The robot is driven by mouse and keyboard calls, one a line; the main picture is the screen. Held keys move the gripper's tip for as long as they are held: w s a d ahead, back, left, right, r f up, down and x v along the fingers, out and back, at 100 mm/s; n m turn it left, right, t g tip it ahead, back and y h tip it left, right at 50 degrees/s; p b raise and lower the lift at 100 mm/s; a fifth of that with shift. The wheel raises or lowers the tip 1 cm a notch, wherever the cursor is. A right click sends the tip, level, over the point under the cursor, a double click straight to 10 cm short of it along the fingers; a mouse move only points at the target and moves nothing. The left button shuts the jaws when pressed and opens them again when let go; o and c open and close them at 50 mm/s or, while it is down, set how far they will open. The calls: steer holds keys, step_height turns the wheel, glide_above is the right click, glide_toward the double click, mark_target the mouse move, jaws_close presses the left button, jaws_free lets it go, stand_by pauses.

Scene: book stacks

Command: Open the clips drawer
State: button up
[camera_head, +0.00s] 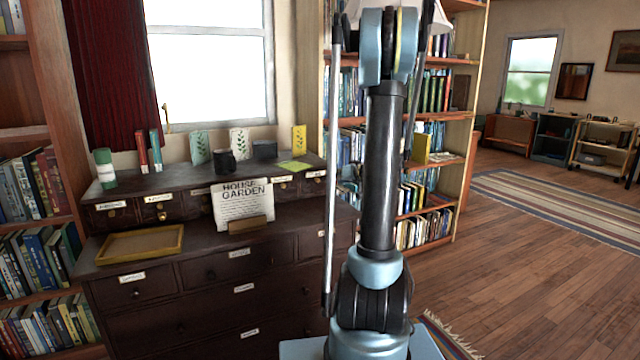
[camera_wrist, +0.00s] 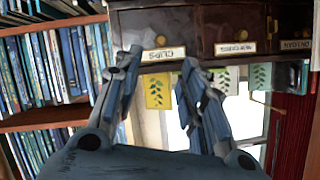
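The clips drawer (camera_wrist: 152,22) shows upside down in the wrist view, with a pale "CLIPS" label (camera_wrist: 163,53) and a small brass knob (camera_wrist: 160,40). Its front looks flush with the drawers beside it. My gripper (camera_wrist: 160,64) is open and empty, its two fingers spread on either side of the label. The fingertips appear near the drawer front, but I cannot tell the exact gap; the knob is not gripped. In the head view, the small drawer at the right end of the upper row (camera_head: 314,186) appears to be this one. My gripper does not show there.
A dark cabinet (camera_head: 210,272) bears a wooden tray (camera_head: 140,244) and a "House Garden" sign (camera_head: 242,205). Cards and a dark mug (camera_head: 224,161) stand on its upper shelf. A bookcase (camera_head: 464,130) stands close on the right. Open floor (camera_head: 530,270) lies farther right.

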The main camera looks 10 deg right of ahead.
mark_target(319, 180)
steer(key=x, duration=1.2)
steer(key=shift+w+a+f, duration=0.1)
steer(key=shift+a+f, duration=0.05)
steer(key=shift+f, duration=0.05)
